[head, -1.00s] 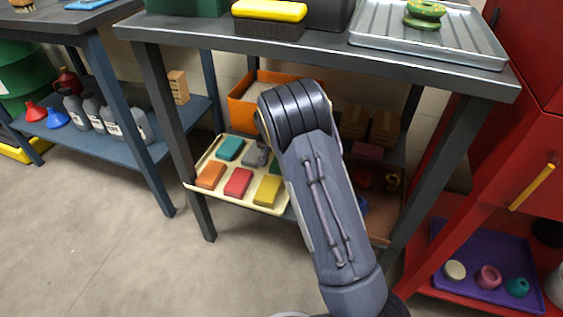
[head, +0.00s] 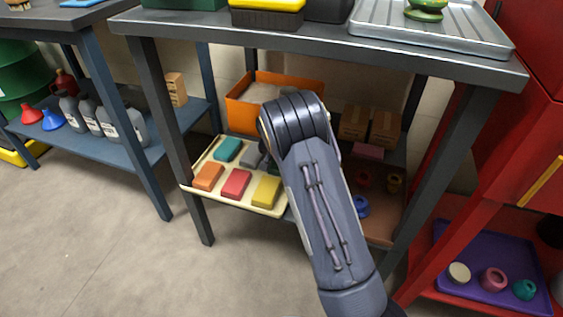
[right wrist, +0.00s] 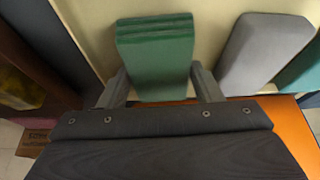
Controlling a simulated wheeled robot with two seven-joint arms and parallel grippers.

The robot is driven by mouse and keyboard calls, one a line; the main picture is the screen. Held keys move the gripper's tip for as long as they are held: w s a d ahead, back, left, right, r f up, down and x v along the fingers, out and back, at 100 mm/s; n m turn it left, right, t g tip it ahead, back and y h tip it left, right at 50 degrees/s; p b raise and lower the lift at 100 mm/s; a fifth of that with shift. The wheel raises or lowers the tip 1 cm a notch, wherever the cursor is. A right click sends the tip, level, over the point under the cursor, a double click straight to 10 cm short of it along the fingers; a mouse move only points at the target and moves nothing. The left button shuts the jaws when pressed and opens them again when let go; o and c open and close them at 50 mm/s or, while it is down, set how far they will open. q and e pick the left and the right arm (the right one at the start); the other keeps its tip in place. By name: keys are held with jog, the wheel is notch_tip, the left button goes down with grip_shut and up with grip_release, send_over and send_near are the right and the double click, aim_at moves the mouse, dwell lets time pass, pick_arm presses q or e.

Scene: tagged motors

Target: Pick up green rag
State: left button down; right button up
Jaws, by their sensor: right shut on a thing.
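The green rag (right wrist: 155,58) is a folded dark green block in the right wrist view. My right gripper (right wrist: 159,76) has one finger on each side of it and is shut on it. The rag is at the cream tray (head: 215,197) on the lower shelf; I cannot tell whether it is lifted. In the head view my right forearm hides most of the rag and the gripper. My left gripper is not in view.
A grey rag (right wrist: 264,45) lies close beside the green one. Teal (head: 228,149), orange (head: 208,177), red (head: 236,184) and yellow (head: 266,191) rags share the tray. An orange bin (head: 240,115) stands behind. The tabletop (head: 320,45) overhangs the shelf, with table legs either side.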

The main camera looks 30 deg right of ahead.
jog(key=shift+r+p, duration=0.3)
jog(key=shift+r, duration=0.35)
notch_tip(320, 180, up, 2)
jog(key=shift+r+p, duration=0.25)
jog(key=shift+p, duration=0.4)
jog(key=s+r+p, duration=0.6)
jog(key=s+r, duration=0.3)
jog(key=s, duration=0.5)
jog(key=shift+d+p, duration=0.15)
jog(key=shift+p, duration=0.2)
jog(key=shift+r, duration=0.1)
